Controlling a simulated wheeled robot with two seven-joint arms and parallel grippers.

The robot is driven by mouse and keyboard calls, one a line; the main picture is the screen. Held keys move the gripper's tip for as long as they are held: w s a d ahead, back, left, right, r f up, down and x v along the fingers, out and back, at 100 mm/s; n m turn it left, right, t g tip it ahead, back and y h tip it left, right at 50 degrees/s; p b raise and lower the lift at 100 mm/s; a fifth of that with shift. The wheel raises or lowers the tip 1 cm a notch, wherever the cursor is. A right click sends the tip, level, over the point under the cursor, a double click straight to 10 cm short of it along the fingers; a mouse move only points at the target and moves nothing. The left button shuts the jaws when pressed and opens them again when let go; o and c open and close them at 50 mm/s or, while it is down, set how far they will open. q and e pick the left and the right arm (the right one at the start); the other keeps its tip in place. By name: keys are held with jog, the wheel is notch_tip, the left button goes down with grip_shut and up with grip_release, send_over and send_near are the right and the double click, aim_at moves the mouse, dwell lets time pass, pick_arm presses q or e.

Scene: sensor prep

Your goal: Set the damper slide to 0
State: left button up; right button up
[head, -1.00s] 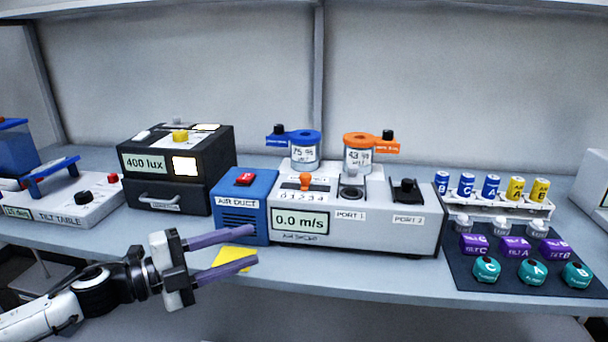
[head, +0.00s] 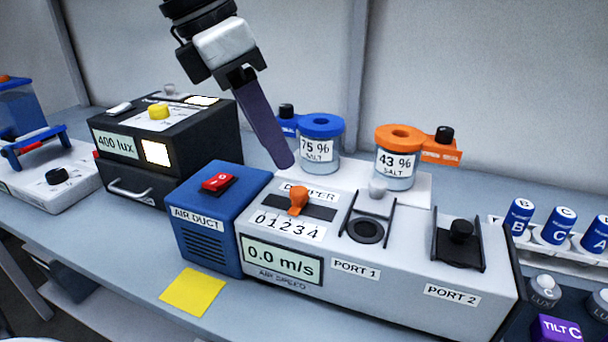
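The damper slide is an orange knob (head: 298,200) in a dark slot on top of the air speed box (head: 375,285). The scale strip (head: 288,226) in front of it reads 0 to 4, and the knob stands at about the 2. My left gripper (head: 283,160) reaches down from the top, its purple fingers above and behind the knob, apart from it. The fingers are seen edge-on and overlap, so their opening is hidden. My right gripper is not in view.
The blue air duct block (head: 190,235) with a red switch (head: 217,183) adjoins the box on the left. Two salt jars, blue-lidded (head: 320,148) and orange-lidded (head: 397,160), stand just behind. A yellow note (head: 193,292) lies in front. The display (head: 281,262) reads 0.0 m/s.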

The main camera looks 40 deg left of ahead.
aim_at(297, 190)
pick_arm(q)
jog(key=x, duration=0.8)
jog(key=shift+d+f+b, duration=0.1)
jog(key=shift+f+b, duration=0.1)
jog(key=shift+b, duration=0.1)
grip_shut()
